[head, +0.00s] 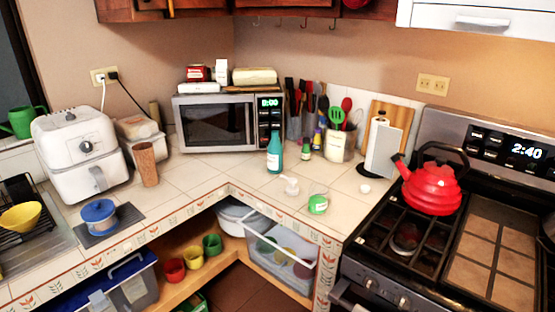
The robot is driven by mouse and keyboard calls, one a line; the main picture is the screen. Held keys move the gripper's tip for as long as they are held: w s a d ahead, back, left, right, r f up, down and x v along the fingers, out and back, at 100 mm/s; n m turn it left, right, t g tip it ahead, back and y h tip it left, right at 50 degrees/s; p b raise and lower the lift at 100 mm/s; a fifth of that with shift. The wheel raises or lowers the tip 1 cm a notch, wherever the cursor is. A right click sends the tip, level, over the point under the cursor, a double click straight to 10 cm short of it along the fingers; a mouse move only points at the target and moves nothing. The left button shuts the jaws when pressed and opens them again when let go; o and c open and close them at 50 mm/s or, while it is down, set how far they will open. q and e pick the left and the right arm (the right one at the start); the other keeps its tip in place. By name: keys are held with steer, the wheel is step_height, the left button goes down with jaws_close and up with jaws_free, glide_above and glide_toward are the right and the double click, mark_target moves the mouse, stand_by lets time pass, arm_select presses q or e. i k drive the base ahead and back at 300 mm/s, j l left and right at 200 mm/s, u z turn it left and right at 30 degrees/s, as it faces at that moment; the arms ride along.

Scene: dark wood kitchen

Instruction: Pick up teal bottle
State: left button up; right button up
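The teal bottle (274,156) stands upright on the tiled corner counter, in front of the right end of the microwave (217,122). It has a pale label and a narrow neck. Nothing covers it in the head view. Neither of my grippers shows in this view.
A small white pump dispenser (291,186) and a green-and-white jar (318,204) stand nearer the counter's front edge. A small green bottle (305,149) and a utensil crock (339,145) stand to the right. A red kettle (431,187) sits on the stove. The tiles left of the bottle are clear.

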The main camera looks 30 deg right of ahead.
mark_target(275, 149)
steer(key=i+j+z, duration=0.3)
steer(key=i+j, duration=0.4)
steer(key=i+j+z, duration=0.3)
steer(key=i+j, duration=0.4)
steer(key=j, duration=0.15)
